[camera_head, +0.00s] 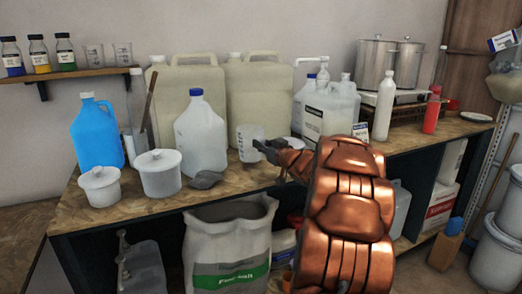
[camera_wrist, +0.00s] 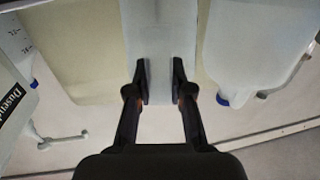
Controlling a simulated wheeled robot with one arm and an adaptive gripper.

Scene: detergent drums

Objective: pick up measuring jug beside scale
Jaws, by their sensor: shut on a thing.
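A small pale translucent measuring jug (camera_head: 249,146) with faint markings is at the middle of the workbench, in front of two big cream canisters. My gripper (camera_head: 262,146) reaches it from the right in the head view and is shut on it. In the wrist view my gripper (camera_wrist: 160,82) has its two dark fingers pressed on both sides of the pale jug (camera_wrist: 159,40). I cannot tell whether the jug's base touches the bench. I cannot clearly make out a scale.
A white jug with a blue cap (camera_head: 201,135) stands left of the measuring jug, with a grey scoop (camera_head: 206,180) in front. A labelled white container (camera_head: 327,112) stands to the right. An open white sack (camera_head: 232,240) is below the bench's front edge.

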